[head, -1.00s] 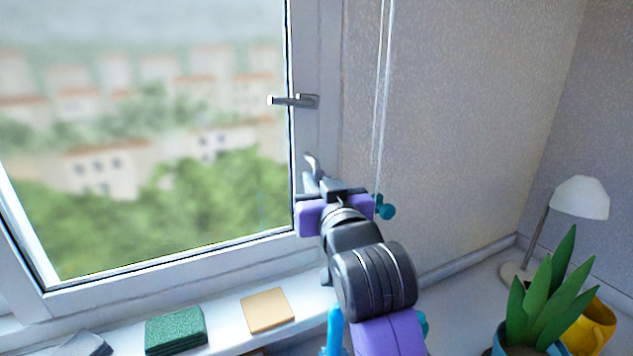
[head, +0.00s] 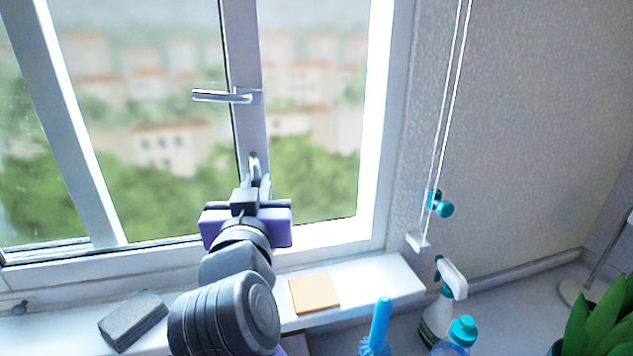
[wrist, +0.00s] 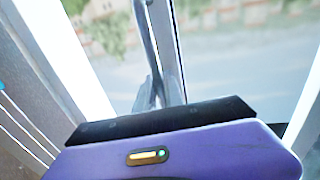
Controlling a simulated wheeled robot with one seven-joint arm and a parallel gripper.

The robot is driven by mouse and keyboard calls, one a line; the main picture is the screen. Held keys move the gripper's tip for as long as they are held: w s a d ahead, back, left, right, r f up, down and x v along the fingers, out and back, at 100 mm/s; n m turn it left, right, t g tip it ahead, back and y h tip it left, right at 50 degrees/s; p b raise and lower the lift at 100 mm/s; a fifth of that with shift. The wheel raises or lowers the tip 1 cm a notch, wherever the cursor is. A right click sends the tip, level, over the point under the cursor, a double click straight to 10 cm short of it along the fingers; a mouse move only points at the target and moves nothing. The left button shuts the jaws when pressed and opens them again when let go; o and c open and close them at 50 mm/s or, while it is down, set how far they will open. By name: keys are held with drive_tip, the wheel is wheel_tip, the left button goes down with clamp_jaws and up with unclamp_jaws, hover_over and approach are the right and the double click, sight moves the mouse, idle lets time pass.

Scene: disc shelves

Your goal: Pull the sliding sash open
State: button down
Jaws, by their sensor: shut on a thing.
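The sliding sash (head: 248,45) is a white-framed pane. Its right upright stands well left of the right window frame (head: 385,130), with a wide gap between them. A grey lever handle (head: 228,96) sits on this upright, pointing left. Below it is a curved metal pull (head: 253,160). My gripper (head: 256,182), purple and black, is shut on the pull's lower part. In the wrist view my gripper's fingers (wrist: 152,92) close around the pull beside the upright. The exact contact is partly hidden.
A tan sponge (head: 314,293) and a grey block (head: 134,320) lie on the sill (head: 390,288). A spray bottle (head: 440,300), a teal-capped bottle (head: 462,335) and a plant (head: 605,325) stand at right. Blind cords (head: 450,120) hang by the wall.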

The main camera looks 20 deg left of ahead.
drive_tip(key=b, duration=0.2)
approach(193, 178)
drive_tip(key=x, duration=0.4)
drive_tip(key=c, duration=1.5)
unclamp_jaws()
drive_tip(key=shift+o, duration=0.2)
drive_tip(key=v, duration=0.7)
drive_tip(key=shift+s+b, duration=0.3)
drive_tip(key=shift+b, duration=0.1)
